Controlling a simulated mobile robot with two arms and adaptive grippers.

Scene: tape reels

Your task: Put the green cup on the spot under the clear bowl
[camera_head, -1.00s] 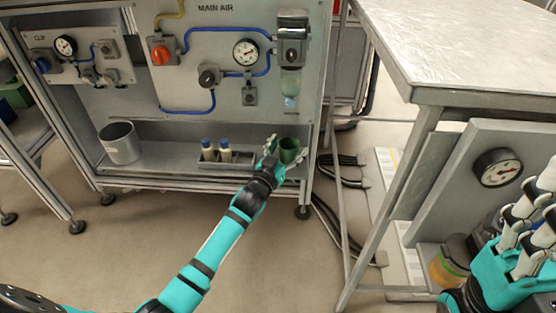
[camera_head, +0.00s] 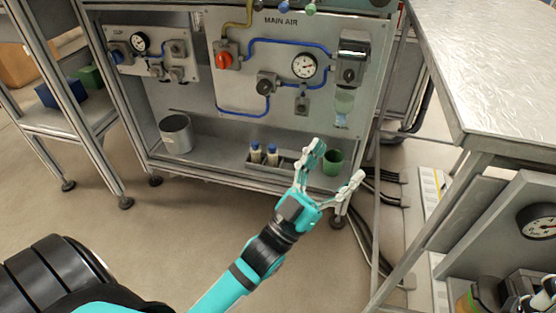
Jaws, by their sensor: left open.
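The green cup (camera_head: 333,162) stands upright on the low shelf (camera_head: 220,155) of the grey panel unit, near its right end. The clear bowl (camera_head: 344,101) hangs on the panel above and slightly right of the cup in the picture. My left gripper (camera_head: 337,167) is open in front of the shelf, its fingers spread, with the cup showing between and behind them. I cannot tell whether a finger touches the cup. No marked spot under the bowl can be made out.
A small tray (camera_head: 283,167) with two blue-capped bottles (camera_head: 263,154) stands just left of the cup. A grey metal pot (camera_head: 176,134) is at the shelf's left. A metal-topped table (camera_head: 500,70) is at the right. Cables (camera_head: 385,190) lie on the floor right of the unit.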

